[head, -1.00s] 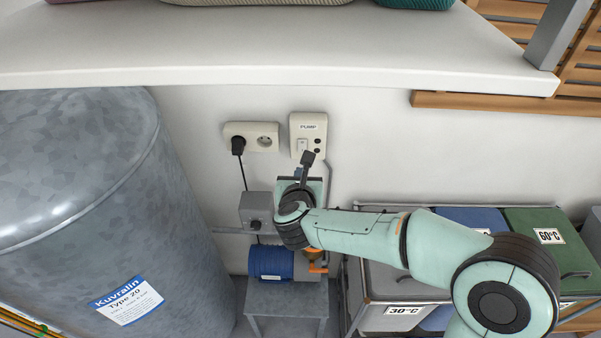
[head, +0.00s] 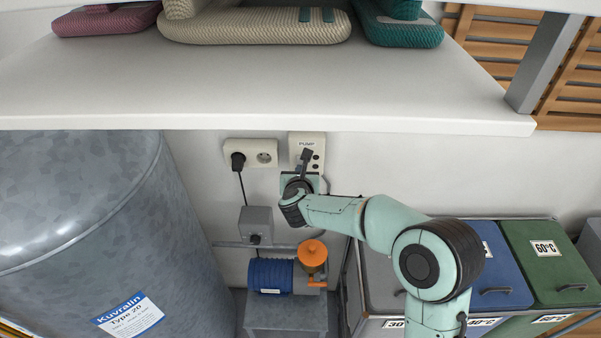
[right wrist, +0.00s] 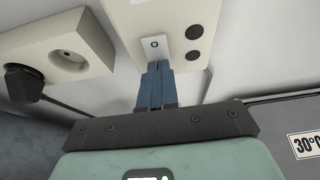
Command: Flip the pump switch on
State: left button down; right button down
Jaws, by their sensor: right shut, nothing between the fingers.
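The pump switch plate (head: 307,139), cream and labelled PUMP, is on the wall below the shelf. In the right wrist view the plate (right wrist: 190,12) shows a pale rocker switch (right wrist: 154,45) with a small ring mark, beside two dark round knobs or holes. My right gripper (head: 306,153) is shut and empty, in front of the plate. In the right wrist view its blue-grey fingertips (right wrist: 156,66) are at the rocker's lower end and hide that part. I cannot tell whether they touch it. My left gripper is not in view.
A double socket (head: 265,154) with a black plug (head: 238,161) is left of the plate. A white shelf (head: 270,95) juts out above. A grey tank (head: 80,220) stands left. A blue pump (head: 269,274) is below, and lidded laundry bins (head: 547,258) stand right.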

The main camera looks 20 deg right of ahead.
jog(key=shift+b, duration=0.5)
jog(key=shift+w, duration=0.1)
jog(key=shift+r+p, duration=0.35)
jog(key=shift+r, duration=0.4)
